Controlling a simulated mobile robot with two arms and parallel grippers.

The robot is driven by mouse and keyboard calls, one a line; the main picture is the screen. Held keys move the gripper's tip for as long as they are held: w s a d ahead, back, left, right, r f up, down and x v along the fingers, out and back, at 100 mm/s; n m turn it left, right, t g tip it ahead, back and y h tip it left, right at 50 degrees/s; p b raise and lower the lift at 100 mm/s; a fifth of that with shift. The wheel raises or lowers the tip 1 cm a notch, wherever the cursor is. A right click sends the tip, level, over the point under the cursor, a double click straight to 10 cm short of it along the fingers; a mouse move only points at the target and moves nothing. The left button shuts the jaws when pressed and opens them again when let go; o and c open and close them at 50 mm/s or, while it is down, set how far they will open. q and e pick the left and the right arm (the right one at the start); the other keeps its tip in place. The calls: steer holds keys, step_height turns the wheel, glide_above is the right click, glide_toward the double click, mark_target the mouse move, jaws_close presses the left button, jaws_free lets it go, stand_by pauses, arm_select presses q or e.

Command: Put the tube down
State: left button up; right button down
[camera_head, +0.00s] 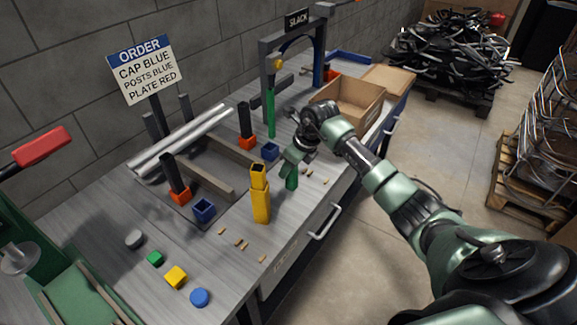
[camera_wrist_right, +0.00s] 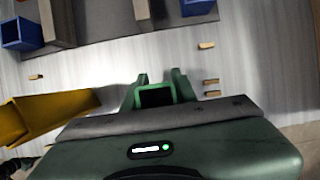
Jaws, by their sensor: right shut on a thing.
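My right gripper (camera_head: 293,160) is low over the front part of the bench, shut on a green tube (camera_head: 291,181). The tube is roughly upright below the fingers, its lower end at or close to the bench top; I cannot tell if it touches. In the right wrist view the tube's dark square opening (camera_wrist_right: 156,97) shows between the fingers. A yellow tube (camera_head: 261,205) stands upright to the left of the gripper, apart from it. It also shows at the left of the right wrist view (camera_wrist_right: 45,112). My left gripper is not in view.
Blue sockets (camera_head: 204,210) and black posts in orange bases (camera_head: 180,195) stand behind the yellow tube. A cardboard box (camera_head: 350,103) is at the right end. Small tan pegs (camera_head: 240,243) and coloured caps (camera_head: 176,277) lie in front. An order sign (camera_head: 146,70) stands at the back.

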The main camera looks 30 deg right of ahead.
steer(key=shift+f, duration=0.15)
steer(key=c, duration=1.1)
jaws_free()
steer(key=shift+r, duration=0.3)
steer(key=b+v, duration=0.1)
steer(key=v, duration=1)
steer(key=shift+s+r+b, duration=0.25)
steer(key=shift+r+b, duration=0.05)
steer(key=shift+b, duration=0.1)
steer(key=shift+f, duration=0.1)
